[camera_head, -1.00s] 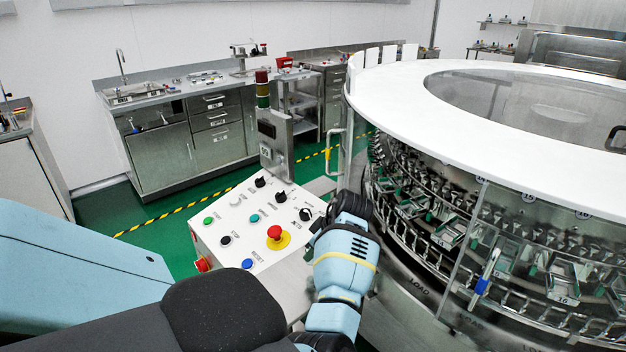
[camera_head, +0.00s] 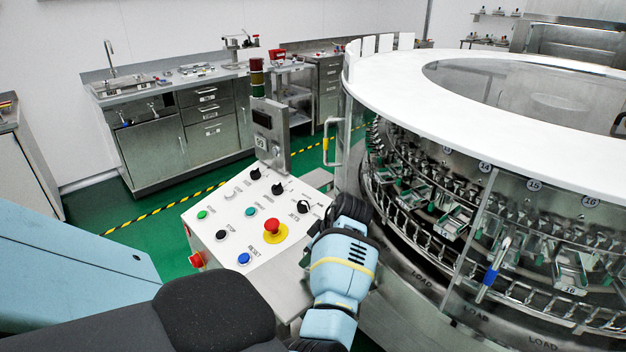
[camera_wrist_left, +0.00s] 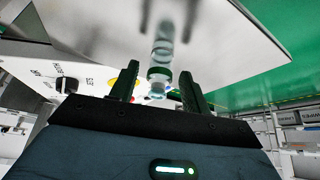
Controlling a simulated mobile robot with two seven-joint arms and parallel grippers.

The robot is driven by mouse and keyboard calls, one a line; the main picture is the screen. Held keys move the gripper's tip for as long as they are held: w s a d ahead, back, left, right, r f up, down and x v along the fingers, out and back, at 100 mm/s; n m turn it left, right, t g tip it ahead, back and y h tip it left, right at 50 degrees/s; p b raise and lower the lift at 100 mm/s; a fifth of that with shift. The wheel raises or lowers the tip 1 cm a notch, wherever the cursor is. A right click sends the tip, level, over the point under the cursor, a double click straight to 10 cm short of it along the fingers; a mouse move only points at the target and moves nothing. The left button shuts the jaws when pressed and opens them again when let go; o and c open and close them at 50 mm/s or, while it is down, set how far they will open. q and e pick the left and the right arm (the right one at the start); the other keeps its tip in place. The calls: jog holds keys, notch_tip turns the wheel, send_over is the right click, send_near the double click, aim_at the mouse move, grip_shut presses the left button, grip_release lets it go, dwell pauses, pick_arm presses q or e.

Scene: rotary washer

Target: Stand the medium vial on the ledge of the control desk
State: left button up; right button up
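The control desk (camera_head: 230,225) stands in the middle of the head view, with buttons and a red stop button on its sloping face. Its bare metal ledge (camera_head: 285,293) runs along the near side, partly behind my arm. In the left wrist view, a clear vial (camera_wrist_left: 161,50) is against the shiny ledge (camera_wrist_left: 225,60), with a blurred reflection beyond it. My left gripper (camera_wrist_left: 158,88) is open, one finger on each side of the vial, with gaps visible. I cannot tell the vial's size or whether its base fully touches. The head view shows neither vial nor gripper.
The rotary washer (camera_head: 440,75) with its white top and numbered carousel fills the right, close to the desk. A signal post with a screen (camera_head: 270,135) rises behind the desk. A steel sink counter (camera_head: 165,140) stands farther back.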

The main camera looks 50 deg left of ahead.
pick_arm(q)
jog(key=shift+r, duration=0.2)
jog(key=v, duration=1.2)
jog(key=shift+p, duration=0.3)
